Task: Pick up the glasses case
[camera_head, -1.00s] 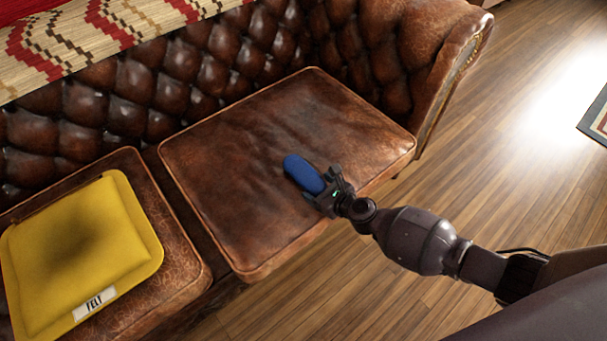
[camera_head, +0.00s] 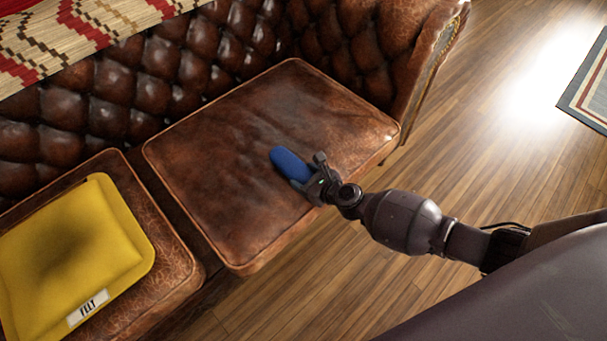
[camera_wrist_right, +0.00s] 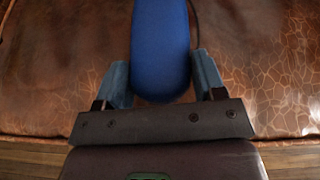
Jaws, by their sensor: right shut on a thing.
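The glasses case is a blue, rounded oblong (camera_head: 287,162) at the right sofa cushion, and its near end lies in my right gripper (camera_head: 305,184). In the right wrist view the case (camera_wrist_right: 160,45) sits between the two fingers of the right gripper (camera_wrist_right: 162,80), which is shut on it. The far end of the case runs out of the top of that view. I cannot tell whether the case touches the cushion or is just above it. My left gripper is not in view.
The brown leather sofa cushion (camera_head: 220,150) is otherwise clear. A yellow felt pouch (camera_head: 75,250) lies on the left cushion. The tufted backrest (camera_head: 150,90) and right armrest (camera_head: 425,50) bound the seat. Wooden floor (camera_head: 480,150) and a rug (camera_head: 590,95) lie to the right.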

